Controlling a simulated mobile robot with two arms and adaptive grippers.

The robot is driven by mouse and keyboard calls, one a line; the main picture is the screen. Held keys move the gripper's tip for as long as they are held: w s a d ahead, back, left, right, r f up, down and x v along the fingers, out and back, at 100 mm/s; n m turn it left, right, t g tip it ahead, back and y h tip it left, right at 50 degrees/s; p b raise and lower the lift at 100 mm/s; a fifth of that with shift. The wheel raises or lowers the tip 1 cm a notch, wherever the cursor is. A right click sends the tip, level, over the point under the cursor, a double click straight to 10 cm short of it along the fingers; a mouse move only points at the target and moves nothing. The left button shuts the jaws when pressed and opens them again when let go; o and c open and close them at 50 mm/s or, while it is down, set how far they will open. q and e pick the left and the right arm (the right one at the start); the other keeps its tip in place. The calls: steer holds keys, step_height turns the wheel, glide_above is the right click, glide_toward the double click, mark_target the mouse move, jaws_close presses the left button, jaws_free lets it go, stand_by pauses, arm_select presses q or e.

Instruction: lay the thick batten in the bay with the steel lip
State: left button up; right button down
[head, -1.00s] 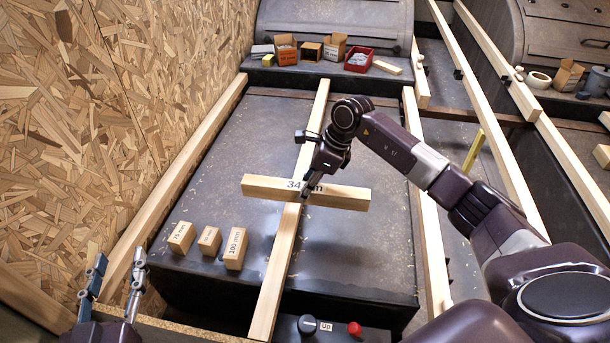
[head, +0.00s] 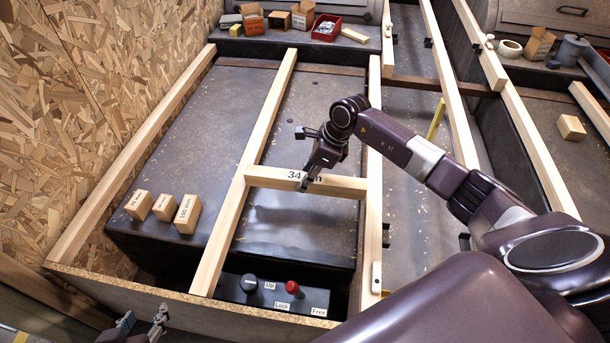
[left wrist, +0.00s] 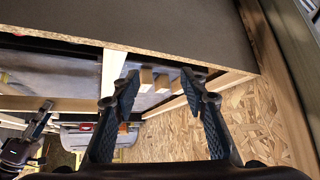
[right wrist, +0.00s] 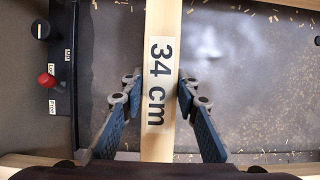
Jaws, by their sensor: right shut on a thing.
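The batten marked "34 cm" (head: 330,184) is pale wood and lies crosswise between the middle long rail (head: 245,170) and the right long rail (head: 374,160). My right gripper (head: 305,184) is shut on it near the label. The right wrist view shows the batten (right wrist: 160,60) between the fingers (right wrist: 158,95). Its ends are close to both rails; I cannot tell whether they touch or what it rests on. A brown strip (head: 330,72) crosses the far end of the bays; I cannot tell whether it is the steel lip. My left gripper (head: 140,329) is open and empty, clear in the left wrist view (left wrist: 165,88).
Several labelled wood blocks (head: 163,207) stand in the left bay. A control box (head: 275,293) with a black knob and red button is at the front. Small boxes and a red tray (head: 324,27) sit at the back. A chipboard wall (head: 110,100) bounds the left.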

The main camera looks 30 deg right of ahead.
steer(key=shift+f+b, duration=0.5)
steer(key=shift+f, duration=0.2)
steer(key=shift+f+b, duration=0.3)
steer(key=shift+f, duration=0.1)
steer(key=shift+f+b, duration=0.55)
steer(key=shift+f, duration=0.2)
arm_select(q)
steer(key=w+d+r+t+h, duration=0.1)
steer(key=w+d+r+t, duration=0.1)
steer(key=w+r+t, duration=0.35)
steer(key=w+d+r+t+h, duration=0.1)
steer(key=w+d+r+t, duration=0.15)
steer(key=r, duration=0.65)
arm_select(e)
steer(key=shift+f, duration=0.3)
steer(key=shift+f+b, duration=0.65)
steer(key=shift+b, duration=0.05)
steer(key=shift+f+b, duration=0.5)
steer(key=shift+f, duration=0.1)
steer(key=shift+f+b, duration=0.3)
steer(key=shift+f, duration=0.1)
arm_select(q)
steer(key=s+r+t+h, duration=0.3)
steer(key=r+t, duration=0.5)
steer(key=r, duration=0.7)
steer(key=shift+s+m+t, duration=0.3)
steer(key=shift+s+m, duration=0.1)
steer(key=shift+s, duration=0.2)
arm_select(e)
steer(key=shift+f, duration=0.4)
